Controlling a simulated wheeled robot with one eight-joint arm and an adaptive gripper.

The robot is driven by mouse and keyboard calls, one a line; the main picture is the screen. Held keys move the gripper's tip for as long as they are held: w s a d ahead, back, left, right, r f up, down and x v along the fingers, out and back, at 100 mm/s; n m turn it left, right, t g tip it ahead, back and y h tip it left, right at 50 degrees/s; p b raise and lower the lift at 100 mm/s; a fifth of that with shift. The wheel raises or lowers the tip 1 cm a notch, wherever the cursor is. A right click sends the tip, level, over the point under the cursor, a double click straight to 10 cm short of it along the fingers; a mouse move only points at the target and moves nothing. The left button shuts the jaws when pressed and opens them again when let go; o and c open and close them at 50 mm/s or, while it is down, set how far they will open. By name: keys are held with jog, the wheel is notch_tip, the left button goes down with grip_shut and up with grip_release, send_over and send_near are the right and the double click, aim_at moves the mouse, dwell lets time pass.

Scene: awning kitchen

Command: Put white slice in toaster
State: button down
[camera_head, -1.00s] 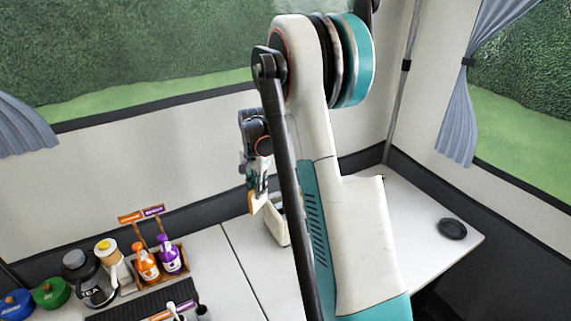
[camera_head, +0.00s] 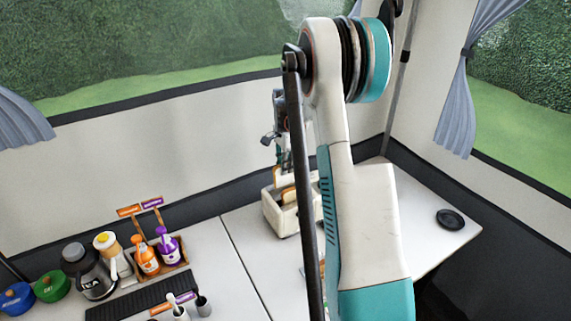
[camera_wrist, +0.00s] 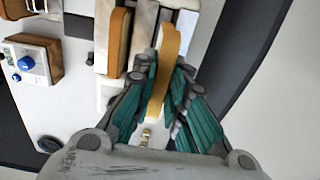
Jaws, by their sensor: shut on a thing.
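The cream toaster (camera_head: 285,219) stands on the white counter at the back, partly hidden by my arm. In the wrist view its top (camera_wrist: 146,28) shows with pale bars between the slots. My gripper (camera_wrist: 163,84) is shut on a slice with a tan crust (camera_wrist: 167,52), held edge-on over the toaster at the right slot; its white face barely shows. I cannot tell how deep it sits. Another brown-crusted slice (camera_wrist: 118,42) stands in the left slot. In the head view my gripper (camera_head: 281,160) is above the toaster.
A wooden caddy (camera_head: 172,273) with orange and purple bottles stands left, beside a jug (camera_head: 92,273) and blue and green pots. A wooden box with a blue knob (camera_wrist: 32,62) is left of the toaster. A black disc (camera_head: 451,219) lies on clear counter at right.

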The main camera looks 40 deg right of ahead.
aim_at(285, 185)
jog(key=shift+f+b, duration=1.45)
jog(key=shift+f, duration=1.05)
jog(key=c, duration=1.5)
grip_release()
jog(key=shift+c, duration=0.2)
jog(key=shift+o, duration=0.6)
jog(key=shift+o, duration=0.6)
jog(key=shift+r, duration=0.1)
jog(key=shift+r+p, duration=1.95)
jog(key=shift+r, duration=1.55)
